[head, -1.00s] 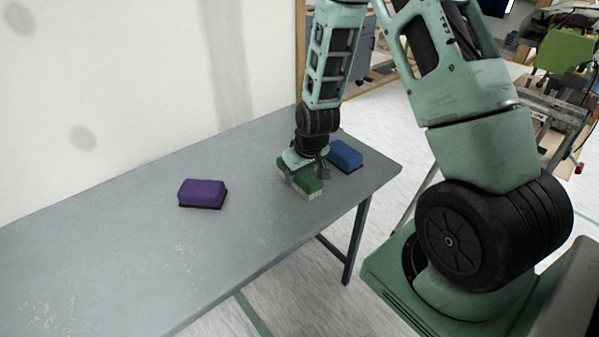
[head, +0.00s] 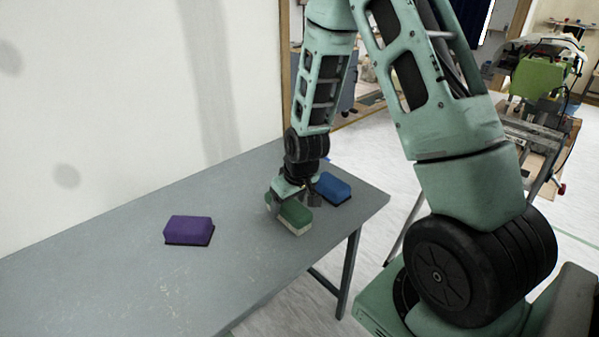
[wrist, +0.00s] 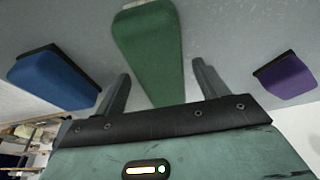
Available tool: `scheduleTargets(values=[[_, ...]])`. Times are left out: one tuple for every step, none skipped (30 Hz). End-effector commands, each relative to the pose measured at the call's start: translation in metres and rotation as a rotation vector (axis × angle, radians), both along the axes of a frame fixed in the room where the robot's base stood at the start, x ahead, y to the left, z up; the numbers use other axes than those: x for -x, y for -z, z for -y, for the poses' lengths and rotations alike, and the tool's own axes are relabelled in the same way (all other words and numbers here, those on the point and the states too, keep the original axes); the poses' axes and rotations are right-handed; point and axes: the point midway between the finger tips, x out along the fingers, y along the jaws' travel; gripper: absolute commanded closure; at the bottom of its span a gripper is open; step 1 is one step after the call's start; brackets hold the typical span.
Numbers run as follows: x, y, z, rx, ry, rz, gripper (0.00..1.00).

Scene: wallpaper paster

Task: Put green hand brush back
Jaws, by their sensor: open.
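The green hand brush (head: 292,216) rests on the grey table with its pale bristles showing at its lower edge. My gripper (head: 294,207) is right at the brush, partly hiding its far end. In the wrist view the brush (wrist: 150,50) extends between and beyond the two fingers of my gripper (wrist: 160,85). The fingers are spread, with gaps visible between them and the brush. I cannot tell whether the brush touches the gripper's palm.
A blue brush (head: 334,188) lies close to the right of the green one, near the table's end. A purple brush (head: 188,230) lies to the left. The grey table (head: 110,275) stands against a pale wall (head: 110,100). Its front left area is clear.

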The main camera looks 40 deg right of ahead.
Motion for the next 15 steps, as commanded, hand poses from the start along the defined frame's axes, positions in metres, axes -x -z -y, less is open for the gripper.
scheduleTargets(values=[[0.002, -0.010, 0.004, 0.001, 0.003, 0.005, 0.27], [0.003, -0.015, 0.005, 0.002, 0.004, 0.006, 0.27], [0.005, -0.023, 0.007, 0.001, 0.003, 0.006, 0.27], [0.007, -0.028, 0.008, 0.002, 0.003, 0.006, 0.27], [0.009, -0.035, 0.007, 0.002, 0.002, 0.005, 0.27], [0.011, -0.043, 0.007, 0.001, 0.003, 0.006, 0.27], [0.014, -0.048, 0.007, 0.001, 0.003, 0.005, 0.27], [0.015, -0.054, 0.008, 0.002, 0.004, 0.005, 0.27], [0.017, -0.062, 0.008, 0.001, 0.003, 0.006, 0.27], [0.019, -0.068, 0.008, 0.001, 0.003, 0.005, 0.27], [0.021, -0.074, 0.007, 0.001, 0.003, 0.005, 0.27], [0.024, -0.082, 0.008, 0.001, 0.003, 0.006, 0.27], [0.026, -0.088, 0.008, 0.001, 0.003, 0.004, 0.27], [0.027, -0.093, 0.008, 0.002, 0.004, 0.005, 0.27], [0.030, -0.100, 0.008, 0.002, 0.004, 0.004, 0.27]])
